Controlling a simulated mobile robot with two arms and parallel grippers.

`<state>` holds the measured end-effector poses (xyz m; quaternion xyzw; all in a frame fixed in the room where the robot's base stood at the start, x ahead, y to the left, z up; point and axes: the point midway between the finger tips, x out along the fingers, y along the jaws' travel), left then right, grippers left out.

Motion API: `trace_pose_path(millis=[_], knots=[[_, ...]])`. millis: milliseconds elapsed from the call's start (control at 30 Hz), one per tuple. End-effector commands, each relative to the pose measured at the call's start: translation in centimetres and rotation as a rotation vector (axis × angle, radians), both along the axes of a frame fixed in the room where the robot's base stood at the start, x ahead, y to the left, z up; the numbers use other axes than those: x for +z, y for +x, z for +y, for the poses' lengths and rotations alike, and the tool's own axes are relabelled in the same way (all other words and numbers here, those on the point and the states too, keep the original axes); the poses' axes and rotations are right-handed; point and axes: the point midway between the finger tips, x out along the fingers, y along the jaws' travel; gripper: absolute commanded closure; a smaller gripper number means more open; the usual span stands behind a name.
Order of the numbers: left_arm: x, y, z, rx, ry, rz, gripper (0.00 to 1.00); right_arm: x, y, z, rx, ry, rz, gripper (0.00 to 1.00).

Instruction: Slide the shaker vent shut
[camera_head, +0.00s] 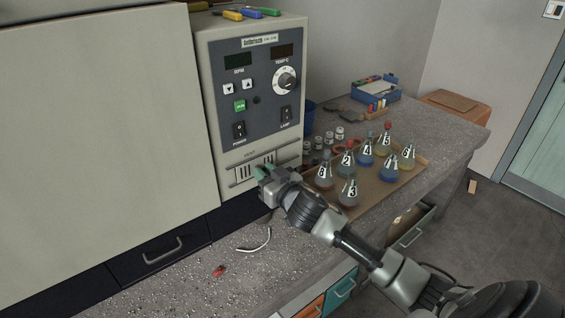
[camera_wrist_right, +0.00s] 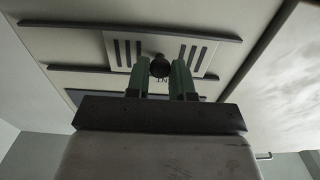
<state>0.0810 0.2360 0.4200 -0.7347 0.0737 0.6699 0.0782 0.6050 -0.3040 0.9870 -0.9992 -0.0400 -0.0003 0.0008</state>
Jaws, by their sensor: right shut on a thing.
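The shaker (camera_head: 212,60) is a pale cabinet with a dark control panel. Its vent (camera_head: 242,172) is a light slotted plate low on the front, below the panel. In the right wrist view the vent plate (camera_wrist_right: 204,60) shows dark slots on both sides of a dark round knob (camera_wrist_right: 159,66), between two rails. My right gripper (camera_head: 262,171) is at the vent's right part, and its green fingers (camera_wrist_right: 160,80) are shut on the knob. The fingers hide part of the plate and knob. My left gripper is not in view.
A tray (camera_head: 408,184) with several numbered flasks stands on the bench right of the shaker, close to my right arm. A blue box (camera_head: 376,92) is farther back. A curved white item (camera_head: 257,242) and a small red item (camera_head: 219,271) lie on the front bench.

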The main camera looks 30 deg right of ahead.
Motion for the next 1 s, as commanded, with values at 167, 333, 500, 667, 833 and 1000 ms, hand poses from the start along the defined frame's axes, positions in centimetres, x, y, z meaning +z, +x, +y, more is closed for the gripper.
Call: trace_pose_path(millis=[167, 333, 500, 667, 833, 1000], knots=[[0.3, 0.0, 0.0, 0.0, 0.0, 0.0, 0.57, 0.1, -0.2, 1.9, -0.001, 0.0, 0.001, 1.0], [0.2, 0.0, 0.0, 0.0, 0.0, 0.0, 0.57, 0.0, -0.2, 2.1, 0.001, -0.001, 0.0, 1.0], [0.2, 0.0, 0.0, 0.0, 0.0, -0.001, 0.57, 0.0, -0.2, 2.1, 0.003, 0.0, 0.0, 0.7], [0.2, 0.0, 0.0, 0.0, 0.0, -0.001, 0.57, 0.0, -0.2, 2.0, 0.001, -0.001, 0.0, 0.53], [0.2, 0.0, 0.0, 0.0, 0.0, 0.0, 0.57, 0.0, -0.2, 1.9, -0.001, -0.001, 0.0, 0.53], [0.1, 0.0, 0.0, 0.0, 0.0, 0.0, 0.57, -0.1, -1.0, 1.9, 0.0, -0.001, 0.001, 0.53]])
